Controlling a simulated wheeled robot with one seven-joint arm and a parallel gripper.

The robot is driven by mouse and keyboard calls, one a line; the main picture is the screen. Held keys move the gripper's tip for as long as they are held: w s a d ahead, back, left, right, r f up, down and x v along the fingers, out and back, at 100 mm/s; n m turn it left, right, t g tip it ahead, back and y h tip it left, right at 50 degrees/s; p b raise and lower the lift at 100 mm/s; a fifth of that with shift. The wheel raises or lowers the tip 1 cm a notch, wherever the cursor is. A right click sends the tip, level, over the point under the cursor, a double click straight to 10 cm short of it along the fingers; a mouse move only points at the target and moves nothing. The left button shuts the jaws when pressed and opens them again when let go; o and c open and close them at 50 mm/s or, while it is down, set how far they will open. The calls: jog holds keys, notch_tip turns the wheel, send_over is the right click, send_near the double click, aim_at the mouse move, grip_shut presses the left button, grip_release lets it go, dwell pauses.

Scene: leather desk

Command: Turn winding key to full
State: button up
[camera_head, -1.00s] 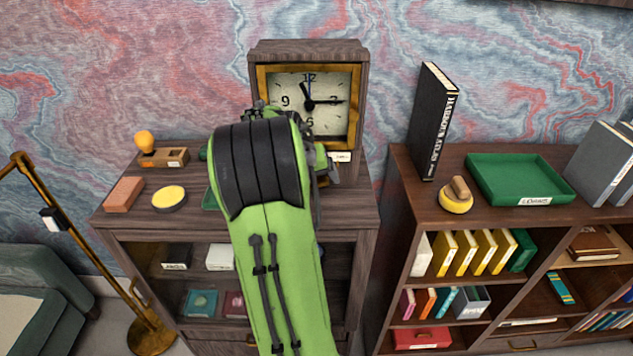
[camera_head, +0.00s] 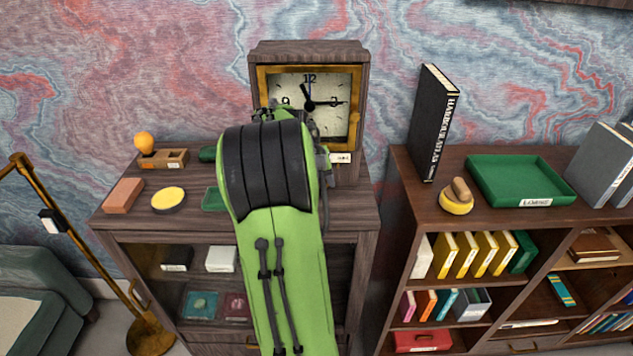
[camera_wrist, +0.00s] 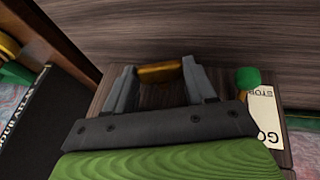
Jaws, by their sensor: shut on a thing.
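The clock (camera_head: 310,101) stands at the back of the left cabinet, with a wooden case and a gold-framed square dial. In the wrist view, my gripper (camera_wrist: 160,74) has its two grey fingers shut on a gold-coloured piece, the winding key (camera_wrist: 160,71), in front of dark wood. Only part of the key shows between the fingertips, so its angle is hard to tell. In the head view my arm hides the key and the fingers. A green knob (camera_wrist: 247,79) and a card reading GO and STOP (camera_wrist: 264,116) lie to the right in the wrist view.
Left of my arm, the cabinet top holds a pinkish block (camera_head: 124,195), a round yellow-topped tin (camera_head: 168,200) and a wooden block with an orange knob (camera_head: 145,141). On the right bookcase stand a black book (camera_head: 432,125), a yellow-based stamp (camera_head: 456,198) and a green tray (camera_head: 522,178).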

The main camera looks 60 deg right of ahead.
jog(key=shift+s+d+m+t+y+b, duration=0.25)
jog(key=shift+t+y+b, duration=0.25)
jog(key=shift+t, duration=0.4)
jog(key=shift+s+r+m+t+y+p, duration=0.15)
jog(key=shift+t+y+p, duration=0.1)
jog(key=shift+t, duration=0.25)
jog(key=shift+s+f+m+t+y+p, duration=0.1)
jog(key=shift+t+y+p, duration=0.15)
jog(key=shift+t, duration=0.25)
jog(key=shift+s+t+y+p, duration=0.1)
jog(key=shift+t+y+p, duration=0.4)
jog(key=shift+t+p, duration=0.4)
jog(key=shift+d+m+t+y+p, duration=0.1)
jog(key=shift+m+t+y+p, duration=0.25)
jog(key=shift+t+p, duration=0.35)
jog(key=o, duration=1)
jog(key=shift+o, duration=0.2)
